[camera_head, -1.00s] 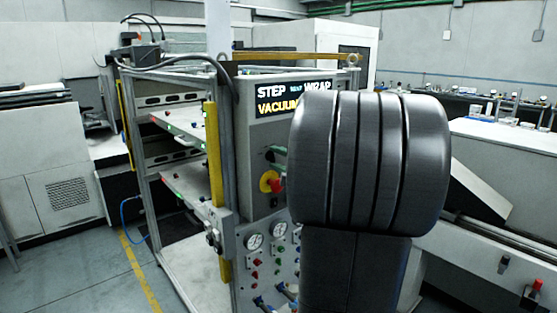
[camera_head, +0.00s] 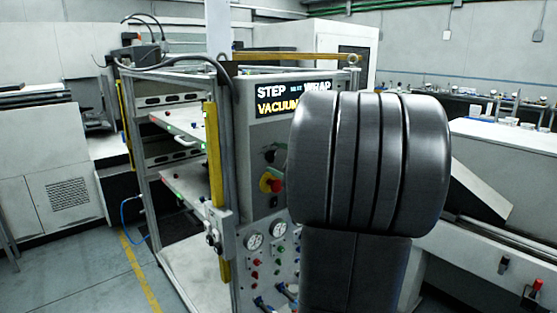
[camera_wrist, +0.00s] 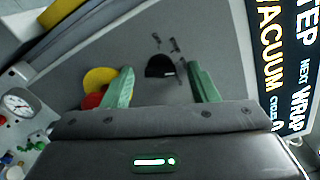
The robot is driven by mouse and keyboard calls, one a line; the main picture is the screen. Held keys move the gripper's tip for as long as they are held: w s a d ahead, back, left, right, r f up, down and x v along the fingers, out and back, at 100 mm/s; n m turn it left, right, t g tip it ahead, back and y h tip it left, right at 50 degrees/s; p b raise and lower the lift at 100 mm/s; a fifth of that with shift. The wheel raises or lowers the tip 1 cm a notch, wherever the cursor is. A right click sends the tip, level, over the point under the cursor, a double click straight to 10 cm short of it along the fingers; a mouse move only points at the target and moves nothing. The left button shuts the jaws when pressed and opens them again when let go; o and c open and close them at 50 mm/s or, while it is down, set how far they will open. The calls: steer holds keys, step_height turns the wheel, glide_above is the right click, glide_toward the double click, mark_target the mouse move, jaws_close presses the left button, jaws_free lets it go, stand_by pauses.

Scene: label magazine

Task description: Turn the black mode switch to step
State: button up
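The black mode switch (camera_wrist: 160,66) is a small dark knob on the grey panel in the wrist view, with short dark marks beside it; I cannot read which mark it points to. My gripper (camera_wrist: 160,70) is open, its two green fingers apart, with the switch showing in the gap between the fingertips. The fingers look clear of the switch.
A display (camera_head: 292,98) reads STEP, NEXT, WRAP and VACUUM. A red button on a yellow base (camera_head: 270,183) sits close below the switch, beside one finger in the wrist view (camera_wrist: 97,84). Gauges (camera_head: 254,241) and small buttons lie lower on the panel.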

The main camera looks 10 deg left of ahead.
steer(key=b+v, duration=0.2)
steer(key=v, duration=1.1)
steer(key=shift+s+d+b, duration=0.25)
steer(key=shift+b, duration=0.15)
steer(key=p+x, duration=0.2)
steer(key=x, duration=1.1)
steer(key=shift+w+a+p, duration=0.25)
steer(key=shift+a+p, duration=0.05)
steer(key=shift+p, duration=0.1)
steer(key=shift+d, duration=0.1)
